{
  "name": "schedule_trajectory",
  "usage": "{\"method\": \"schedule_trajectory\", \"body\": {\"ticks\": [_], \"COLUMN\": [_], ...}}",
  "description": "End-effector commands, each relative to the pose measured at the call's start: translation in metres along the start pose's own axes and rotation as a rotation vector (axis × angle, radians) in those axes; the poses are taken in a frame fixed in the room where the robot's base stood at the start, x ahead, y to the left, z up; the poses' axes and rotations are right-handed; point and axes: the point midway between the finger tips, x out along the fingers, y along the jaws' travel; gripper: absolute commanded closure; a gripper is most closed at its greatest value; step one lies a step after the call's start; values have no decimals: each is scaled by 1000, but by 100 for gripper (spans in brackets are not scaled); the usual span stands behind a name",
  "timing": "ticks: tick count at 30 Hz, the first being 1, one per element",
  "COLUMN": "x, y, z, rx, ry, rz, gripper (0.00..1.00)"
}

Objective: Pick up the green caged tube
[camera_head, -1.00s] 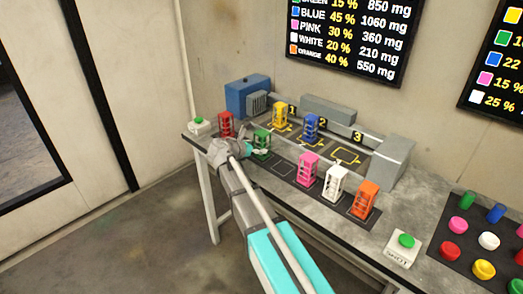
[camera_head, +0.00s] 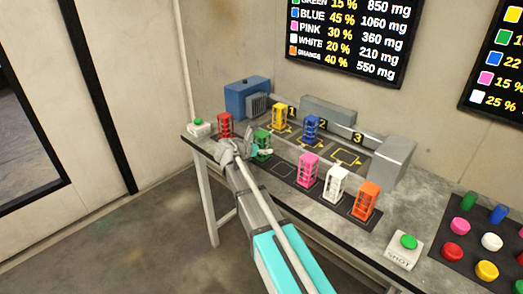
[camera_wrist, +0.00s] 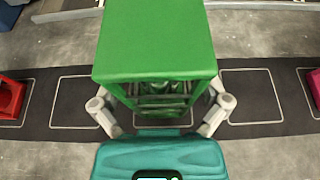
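The green caged tube (camera_head: 262,144) stands upright on the dark mat at the table's front left. It fills the upper middle of the wrist view (camera_wrist: 155,45), close to the camera. My gripper (camera_head: 258,151) is level with it, coming from the front. In the wrist view the two fingers (camera_wrist: 160,112) are spread, one on each side of the cage. The fingertips are partly hidden by the cage, so contact cannot be seen.
A red caged tube (camera_head: 225,125) stands close on the left. Yellow (camera_head: 279,117) and blue (camera_head: 311,128) ones stand behind, and pink (camera_head: 308,170), white (camera_head: 335,184) and orange (camera_head: 365,200) ones to the right. An empty outlined square (camera_head: 284,170) lies between green and pink.

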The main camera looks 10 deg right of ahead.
Motion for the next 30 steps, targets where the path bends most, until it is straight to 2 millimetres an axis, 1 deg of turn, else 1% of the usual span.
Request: {"method": "schedule_trajectory", "body": {"ticks": [1,2,3,8,12,23,30], "x": [0,0,0,0,0,-1,-5], "y": [0,0,0,0,0,0,1], "z": [0,0,0,0,0,1,10], "rx": [0,0,0,0,0,0,-1], "ry": [0,0,0,0,0,0,-1], "rz": [0,0,0,0,1,1,1], "gripper": [24,30,37,67,93,93,93]}}
